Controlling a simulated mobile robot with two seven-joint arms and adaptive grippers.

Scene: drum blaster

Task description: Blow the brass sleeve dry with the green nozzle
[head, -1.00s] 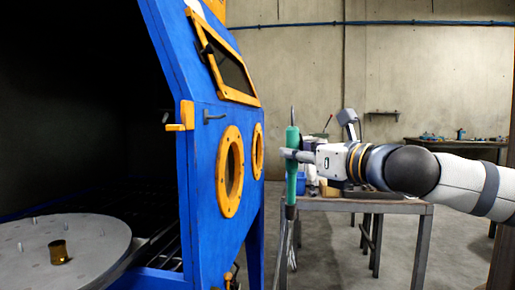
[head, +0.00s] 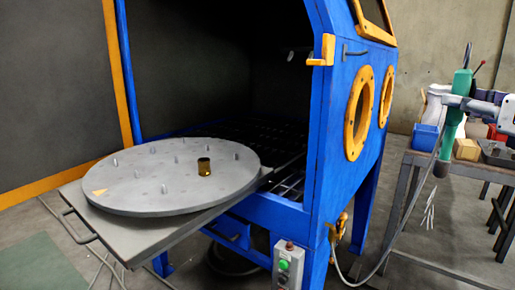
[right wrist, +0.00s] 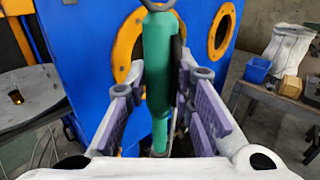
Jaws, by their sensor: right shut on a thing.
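The brass sleeve (head: 204,166) stands upright on the round grey turntable (head: 150,195), right of its middle, among short pegs. It also shows small at the left of the right wrist view (right wrist: 16,97). The green nozzle (head: 456,105) is upright at the right of the head view, well away from the sleeve. My right gripper (head: 449,101) is shut on the green nozzle, whose body fills the space between the purple finger pads in the right wrist view (right wrist: 159,85). A hose hangs from the nozzle's lower end. My left gripper is not in view.
The blue blasting cabinet (head: 322,170) with yellow-rimmed ports stands between the nozzle and the turntable. Its side is open and the turntable sits outside on a pulled-out tray. A workbench (head: 430,160) with a blue bin (head: 425,137) stands at right.

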